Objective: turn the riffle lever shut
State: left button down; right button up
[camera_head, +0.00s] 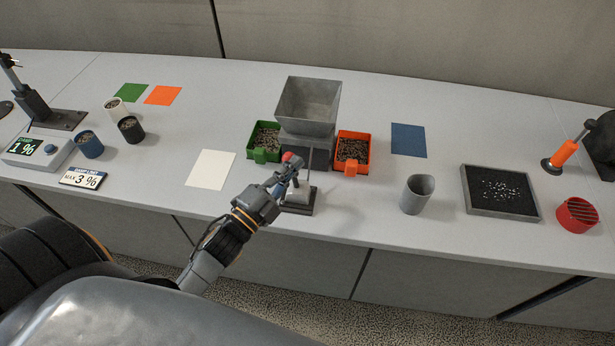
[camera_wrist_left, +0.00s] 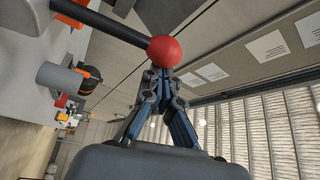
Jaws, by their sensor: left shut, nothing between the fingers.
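The riffle has a grey metal hopper (camera_head: 308,105) in the middle of the bench. Its lever ends in a red ball knob (camera_head: 287,157), partly hidden behind my gripper. In the left wrist view the red knob (camera_wrist_left: 164,51) sits just past my fingertips, and its dark lever rod (camera_wrist_left: 100,22) runs to the upper left. My left gripper (camera_head: 290,172) is shut and empty, its closed tips (camera_wrist_left: 160,78) touching or very close to the knob; I cannot tell which. My right gripper is not in view.
A green tray (camera_head: 252,140) and an orange tray (camera_head: 367,150) of granules flank the riffle. A grey cup (camera_head: 416,193), a dark-filled square tray (camera_head: 465,190) and a red slotted cup (camera_head: 577,216) stand right. Several cups and a scale (camera_head: 40,150) stand left.

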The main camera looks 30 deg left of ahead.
pick_arm(q)
jog(key=shift+s+a+f+n+t+y+b, duration=0.2)
jog(key=shift+a+n+t+y+b, duration=0.15)
jog(key=shift+a+n+b, duration=0.35)
jog(key=shift+s+a+f+n+t+y+b, duration=0.25)
jog(key=shift+a+n+t+b, duration=0.15)
jog(key=shift+a+n, duration=0.55)
jog(key=shift+s+a+f+n+t+y+b, duration=0.25)
jog(key=shift+a+n+t+b, duration=0.35)
jog(key=shift+n, duration=0.35)
jog(key=shift+a+r, duration=0.1)
